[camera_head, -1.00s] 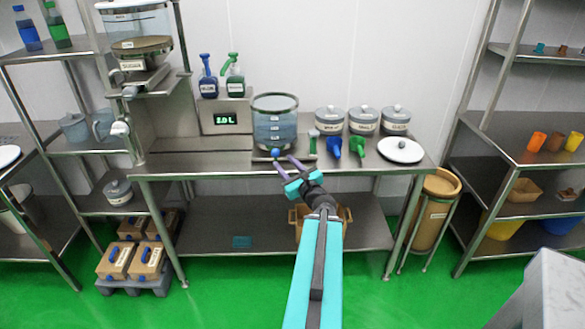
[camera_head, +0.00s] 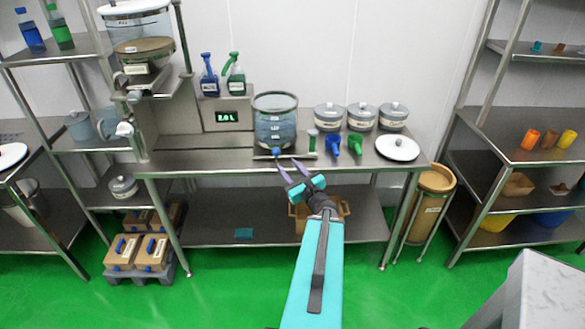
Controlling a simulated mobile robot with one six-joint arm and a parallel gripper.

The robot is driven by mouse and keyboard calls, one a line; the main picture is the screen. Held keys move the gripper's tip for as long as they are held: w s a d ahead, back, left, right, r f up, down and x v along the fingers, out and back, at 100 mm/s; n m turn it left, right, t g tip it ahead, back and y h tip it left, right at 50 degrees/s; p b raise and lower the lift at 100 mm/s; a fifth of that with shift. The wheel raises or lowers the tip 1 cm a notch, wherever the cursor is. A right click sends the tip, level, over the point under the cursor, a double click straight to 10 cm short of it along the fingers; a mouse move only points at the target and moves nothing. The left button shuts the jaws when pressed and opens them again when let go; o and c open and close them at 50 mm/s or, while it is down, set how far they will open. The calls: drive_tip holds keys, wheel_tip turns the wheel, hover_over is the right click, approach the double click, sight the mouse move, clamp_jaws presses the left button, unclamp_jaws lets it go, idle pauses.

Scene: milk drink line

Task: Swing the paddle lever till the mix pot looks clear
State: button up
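The mix pot (camera_head: 275,117) is a clear round vessel with a dark rim, standing on the steel table. Bluish liquid fills its lower part. A blue ball knob (camera_head: 276,152), apparently the end of the paddle lever, shows at the pot's front foot. My gripper (camera_head: 287,165) reaches up from below, just in front of and below the knob. Its two purple fingers are spread apart with nothing visible between them. The fingertips look close to the knob, but I cannot tell whether one touches it. The paddle inside the pot is not clearly visible.
A display (camera_head: 228,116) reading 2.0 L stands left of the pot. Lidded canisters (camera_head: 361,116), a blue scoop (camera_head: 332,144), a green scoop (camera_head: 355,146) and a white round lid (camera_head: 397,147) are to the right. The table's left part is clear.

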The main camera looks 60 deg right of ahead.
drive_tip(key=shift+p+v, duration=1.4)
drive_tip(key=shift+p, duration=0.1)
